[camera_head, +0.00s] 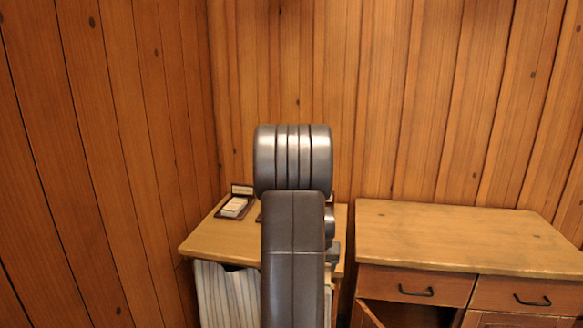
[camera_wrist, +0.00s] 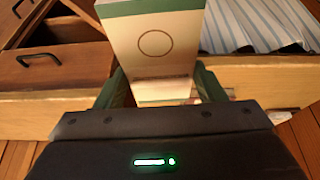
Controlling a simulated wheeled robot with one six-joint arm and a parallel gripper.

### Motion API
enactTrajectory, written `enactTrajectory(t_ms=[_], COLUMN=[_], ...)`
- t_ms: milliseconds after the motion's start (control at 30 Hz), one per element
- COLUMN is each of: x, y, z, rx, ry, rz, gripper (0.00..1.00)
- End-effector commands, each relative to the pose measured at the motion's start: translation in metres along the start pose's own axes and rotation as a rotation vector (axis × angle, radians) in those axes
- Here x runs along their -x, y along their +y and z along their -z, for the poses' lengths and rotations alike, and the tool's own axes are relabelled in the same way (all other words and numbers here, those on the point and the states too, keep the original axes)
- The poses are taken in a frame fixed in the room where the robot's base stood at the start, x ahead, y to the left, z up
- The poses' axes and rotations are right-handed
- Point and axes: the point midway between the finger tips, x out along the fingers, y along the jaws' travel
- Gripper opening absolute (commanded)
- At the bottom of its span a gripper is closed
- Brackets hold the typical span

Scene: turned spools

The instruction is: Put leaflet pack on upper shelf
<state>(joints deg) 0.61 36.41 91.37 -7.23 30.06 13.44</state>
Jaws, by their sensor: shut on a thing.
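The leaflet pack (camera_wrist: 155,45) is a white block with green bands and a thin dark circle on its face. In the wrist view it stands between the two dark green fingers of my gripper (camera_wrist: 160,82), which is shut on it. In the head view my own arm hides the gripper and the pack. I cannot make out an upper shelf for certain in either view.
A small wooden table (camera_head: 215,240) with a striped curtain (camera_head: 225,295) below stands left, bearing a dark tray (camera_head: 225,215) with a pale block (camera_head: 234,207). Right is a wooden cabinet (camera_head: 450,235) with two drawers and an open door below. Plank walls close off the left and back.

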Motion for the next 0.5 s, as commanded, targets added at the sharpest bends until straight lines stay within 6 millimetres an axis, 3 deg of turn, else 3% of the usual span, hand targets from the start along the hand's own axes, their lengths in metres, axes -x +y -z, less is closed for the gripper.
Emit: enactTrajectory(t_ms=[300, 500], x=[-0.025, -0.035], y=[-0.052, -0.074], z=[-0.038, -0.060], rx=[0.089, 0.129], ry=[-0.004, -0.002], rz=[0.038, 0.063], gripper=[0.37, 0.37])
